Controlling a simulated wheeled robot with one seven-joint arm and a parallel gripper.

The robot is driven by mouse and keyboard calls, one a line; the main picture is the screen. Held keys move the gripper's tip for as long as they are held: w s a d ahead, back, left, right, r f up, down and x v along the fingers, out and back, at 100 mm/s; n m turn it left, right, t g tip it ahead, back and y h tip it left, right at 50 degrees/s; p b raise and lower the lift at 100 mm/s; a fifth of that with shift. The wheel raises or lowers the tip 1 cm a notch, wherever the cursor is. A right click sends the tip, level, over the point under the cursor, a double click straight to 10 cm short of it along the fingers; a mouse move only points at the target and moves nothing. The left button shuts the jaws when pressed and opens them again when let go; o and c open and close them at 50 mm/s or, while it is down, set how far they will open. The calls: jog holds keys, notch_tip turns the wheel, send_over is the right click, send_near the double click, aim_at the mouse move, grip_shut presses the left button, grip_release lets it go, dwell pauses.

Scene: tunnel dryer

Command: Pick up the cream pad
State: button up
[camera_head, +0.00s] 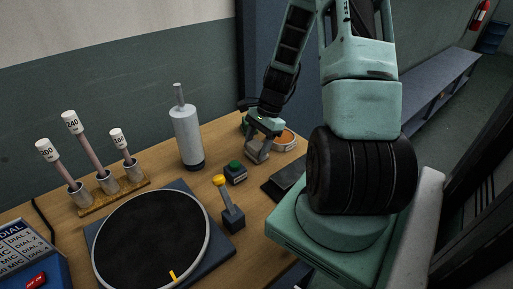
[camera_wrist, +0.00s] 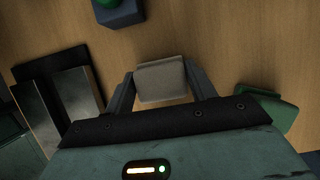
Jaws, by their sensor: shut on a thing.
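The cream pad (camera_wrist: 161,83) is a small pale block with rounded edges in the wrist view. It sits between the two fingers of my gripper (camera_wrist: 160,76), which touch it at its left and right sides. Bare wood shows around the pad; I cannot tell whether it still touches the table. In the head view my gripper (camera_head: 260,150) is low over the right part of the wooden table, beyond the green-button box (camera_head: 235,173). The pad is hard to tell apart from the fingers there.
A yellow-knobbed lever (camera_head: 232,214) and a large black round plate (camera_head: 150,240) stand nearer. A grey cylinder (camera_head: 187,138) stands left of my gripper. An orange dish (camera_head: 285,140) is close on the right. In the wrist view a green object (camera_wrist: 266,110) lies right of my gripper.

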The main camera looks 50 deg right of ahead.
aim_at(256, 144)
notch_tip(256, 144, up, 10)
jog(key=shift+f, duration=0.1)
dwell(0.4)
jog(key=shift+o, duration=0.6)
